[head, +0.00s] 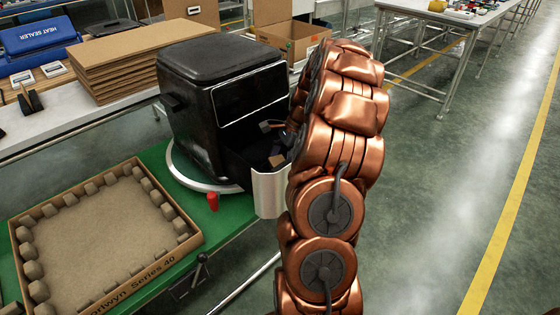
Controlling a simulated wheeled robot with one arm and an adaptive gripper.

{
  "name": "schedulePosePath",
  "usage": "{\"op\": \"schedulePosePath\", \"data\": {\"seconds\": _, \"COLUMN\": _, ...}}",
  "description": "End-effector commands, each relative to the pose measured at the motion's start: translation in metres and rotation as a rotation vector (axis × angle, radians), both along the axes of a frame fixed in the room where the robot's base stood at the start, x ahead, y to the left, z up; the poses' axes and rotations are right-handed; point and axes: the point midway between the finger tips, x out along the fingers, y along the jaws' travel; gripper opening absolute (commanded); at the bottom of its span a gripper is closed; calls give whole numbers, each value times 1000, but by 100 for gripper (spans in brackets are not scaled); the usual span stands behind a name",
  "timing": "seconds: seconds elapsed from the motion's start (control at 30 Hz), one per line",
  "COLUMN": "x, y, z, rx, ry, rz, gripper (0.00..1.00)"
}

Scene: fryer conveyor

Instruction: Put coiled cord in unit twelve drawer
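The black fryer unit (205,110) stands on a round silver plate on the green work surface. Its drawer (270,195) is pulled out at the front right, with a silver front panel. My copper arm reaches up and over beside the drawer and hides part of it. My gripper (273,143) is over the drawer opening, partly hidden by my arm; its two tan-tipped fingers appear spread apart. I cannot make out the coiled cord in the dark drawer, nor a unit number on the fryer.
An open carton with foam-like corner pieces (190,243) lies at the left front. A small red part (212,201) sits by the plate. Flat cardboard sheets (125,62), a blue heat sealer (40,38) and an open box (292,36) are behind. The floor on the right is clear.

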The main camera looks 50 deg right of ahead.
Motion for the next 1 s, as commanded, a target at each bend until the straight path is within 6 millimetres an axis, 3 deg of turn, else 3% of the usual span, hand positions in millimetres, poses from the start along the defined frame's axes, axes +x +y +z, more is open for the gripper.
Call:
{"op": "schedulePosePath", "data": {"seconds": 0.1, "x": 0, "y": 0, "z": 0, "rx": 0, "ry": 0, "rz": 0, "gripper": 99}}
{"op": "schedulePosePath", "data": {"seconds": 0.53, "x": 0, "y": -1, "z": 6, "rx": 0, "ry": -1, "rz": 0, "gripper": 99}}
{"op": "schedulePosePath", "data": {"seconds": 1.0, "x": -12, "y": -30, "z": 78, "rx": -3, "ry": -3, "rz": -2, "gripper": 99}}
